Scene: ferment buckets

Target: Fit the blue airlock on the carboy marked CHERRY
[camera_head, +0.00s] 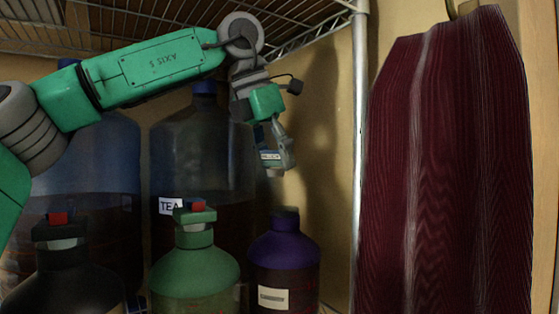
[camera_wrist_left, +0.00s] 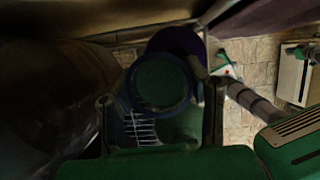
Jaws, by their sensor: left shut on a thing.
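The purple bottle's pale label is unreadable, and I cannot read CHERRY on any vessel. My right gripper is not in view.
A green bottle (camera_head: 195,270) and a black bottle (camera_head: 65,280), both with red-topped caps, stand at the front. Another large carboy (camera_head: 100,150) stands behind at left. A wire shelf (camera_head: 130,25) hangs overhead. A metal post (camera_head: 359,150) and maroon cloth (camera_head: 445,170) bound the right.

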